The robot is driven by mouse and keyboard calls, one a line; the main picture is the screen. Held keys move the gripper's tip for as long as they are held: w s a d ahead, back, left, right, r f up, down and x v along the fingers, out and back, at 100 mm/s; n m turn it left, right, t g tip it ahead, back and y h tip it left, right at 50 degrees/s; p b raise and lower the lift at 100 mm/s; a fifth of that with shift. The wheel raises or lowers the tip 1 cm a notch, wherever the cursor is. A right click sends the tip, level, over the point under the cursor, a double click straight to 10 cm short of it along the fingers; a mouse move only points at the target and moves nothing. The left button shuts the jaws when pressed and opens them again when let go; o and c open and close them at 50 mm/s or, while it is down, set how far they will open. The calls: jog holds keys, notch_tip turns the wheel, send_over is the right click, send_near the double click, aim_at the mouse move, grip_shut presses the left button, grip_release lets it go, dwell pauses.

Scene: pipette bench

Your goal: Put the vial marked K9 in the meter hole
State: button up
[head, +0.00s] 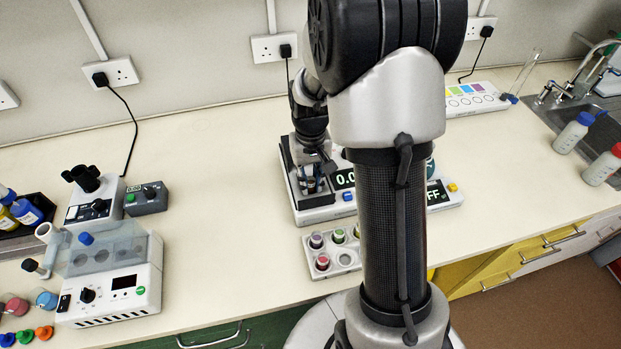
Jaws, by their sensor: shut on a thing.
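My gripper (312,182) is at the left part of a white meter (315,215) with a dark panel and a display starting "0.0". It is shut on a small vial (311,186), mostly hidden between the fingers. I cannot read a K9 mark on it. I cannot tell whether the vial is in the meter hole or above it. A light grey vial rack (319,284) stands in front of the meter with purple-, green- and red-topped vials; a front hole (345,259) looks empty. My arm hides the rack's right side and part of the meter.
Another device with a display ending "FF" (437,195) stands right of my arm. A white instrument with a clear cover (110,290) and a small control box (146,198) stand left. Bottles (573,132) and a sink are far right. Bench left of the meter is clear.

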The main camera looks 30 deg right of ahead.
jog(key=shift+f, duration=0.25)
jog(key=o, duration=0.8)
jog(key=shift+r, duration=0.1)
jog(key=shift+o, duration=0.2)
notch_tip(320, 180, up, 13)
jog(key=p, duration=0.4)
jog(key=s+a+r+n+t, duration=0.2)
jog(key=s+a+r, duration=0.6)
jog(key=r, duration=0.1)
jog(key=s+a+r+t, duration=0.1)
jog(key=s+a, duration=0.1)
jog(key=s, duration=0.4)
jog(key=s+a+r+n+t, duration=0.1)
jog(key=s+a, duration=0.1)
jog(key=s, duration=0.3)
jog(key=shift+s+a+t, duration=0.25)
jog(key=shift+s+t, duration=0.05)
jog(key=shift+s, duration=0.05)
